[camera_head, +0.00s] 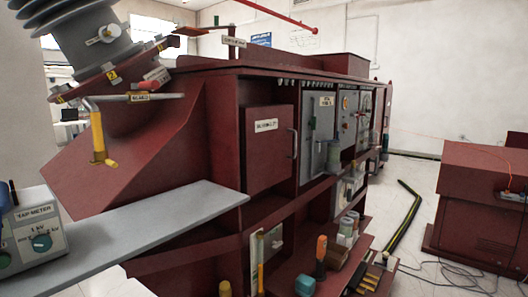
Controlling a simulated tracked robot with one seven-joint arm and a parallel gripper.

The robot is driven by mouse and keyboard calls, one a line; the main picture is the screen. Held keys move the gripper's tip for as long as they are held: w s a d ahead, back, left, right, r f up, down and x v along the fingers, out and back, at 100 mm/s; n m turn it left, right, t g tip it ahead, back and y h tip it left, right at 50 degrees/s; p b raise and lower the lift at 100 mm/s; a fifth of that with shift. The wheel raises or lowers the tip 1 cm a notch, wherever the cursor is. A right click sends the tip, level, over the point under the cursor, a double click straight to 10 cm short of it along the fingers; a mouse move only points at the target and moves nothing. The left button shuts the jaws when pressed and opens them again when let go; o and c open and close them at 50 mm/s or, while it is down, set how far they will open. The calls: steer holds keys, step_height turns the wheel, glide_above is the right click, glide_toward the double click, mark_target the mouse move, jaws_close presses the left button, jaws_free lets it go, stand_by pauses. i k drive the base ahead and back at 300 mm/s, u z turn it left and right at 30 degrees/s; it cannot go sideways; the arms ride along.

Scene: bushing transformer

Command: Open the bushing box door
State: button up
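The likely bushing box door (268,158) is a dark red panel on the front of the red transformer cabinet, near the middle of the view. It carries a small white label (266,125) whose text is too small to read surely. A grey vertical bar handle (293,143) is on its right side. The door looks closed, flush in its frame. My gripper is not in view, and nothing touches the door or its handle.
A grey shelf board (150,235) juts out below left of the door, with a meter box (35,235) on it. A ribbed bushing (80,35) stands upper left. Bottles and tools fill the lower shelf. A red cabinet (485,200) stands right, across open floor with cables.

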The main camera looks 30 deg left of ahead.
mark_target(268, 130)
steer(key=u, duration=1.45)
steer(key=k, duration=0.85)
steer(key=u, duration=0.05)
steer(key=i, duration=0.85)
steer(key=z, duration=0.1)
